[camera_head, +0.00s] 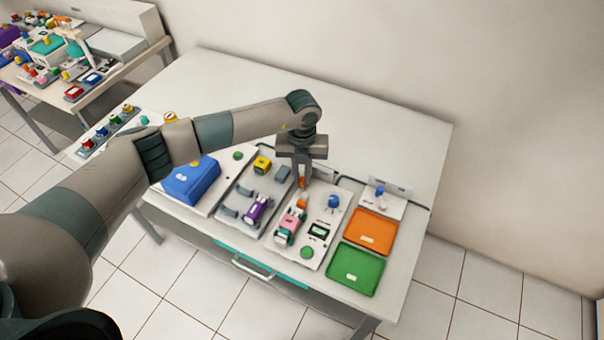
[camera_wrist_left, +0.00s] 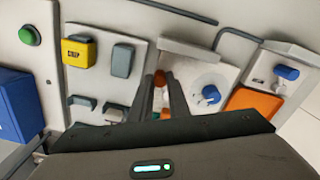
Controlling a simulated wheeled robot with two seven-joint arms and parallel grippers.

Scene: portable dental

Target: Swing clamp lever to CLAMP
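The clamp lever appears to be the upright orange-tipped handle (camera_head: 302,183) at the back left of a white device panel (camera_head: 334,191). The wrist view shows its orange tip (camera_wrist_left: 159,78) between my fingers. My left gripper (camera_head: 302,178) points down over it, its two fingers on either side with a small gap visible. Whether a finger touches the lever is unclear. A pink and green piece (camera_head: 290,226) lies on the panel in front of the lever. Any CLAMP marking is unreadable. My right gripper is out of view.
The panel also has a blue knob (camera_head: 333,203), a small display (camera_head: 318,231) and a green button (camera_head: 307,252). A grey tray (camera_head: 232,205) and blue box (camera_head: 191,181) stand left. Orange (camera_head: 372,232) and green (camera_head: 357,269) trays stand right. The table's back is clear.

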